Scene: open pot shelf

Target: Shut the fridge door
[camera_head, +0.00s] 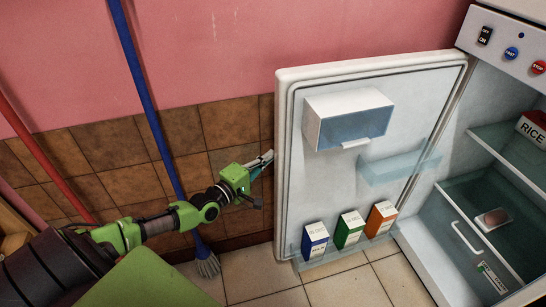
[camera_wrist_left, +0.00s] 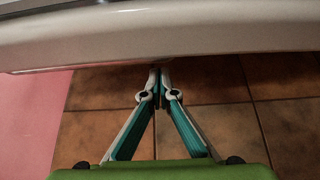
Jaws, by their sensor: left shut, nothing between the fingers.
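The white fridge door (camera_head: 290,165) stands wide open, its inner side facing me. It has a lidded compartment (camera_head: 325,125) at the top and a low shelf with blue, green and orange cartons. The fridge body (camera_head: 450,130) is open at the right. My left gripper (camera_head: 268,156) is at the door's free outer edge, on the left. In the left wrist view my gripper (camera_wrist_left: 160,72) is shut and empty, its tips close to the door's white edge (camera_wrist_left: 160,35). I cannot tell whether they touch. My right gripper is not in view.
A blue-handled mop (camera_head: 145,90) and a red pole (camera_head: 45,160) lean at the pink and tiled wall on the left. Inside the fridge are a RICE box (camera_head: 533,127) and a drawer (camera_head: 470,238). Tiled floor (camera_head: 345,290) is clear below the door.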

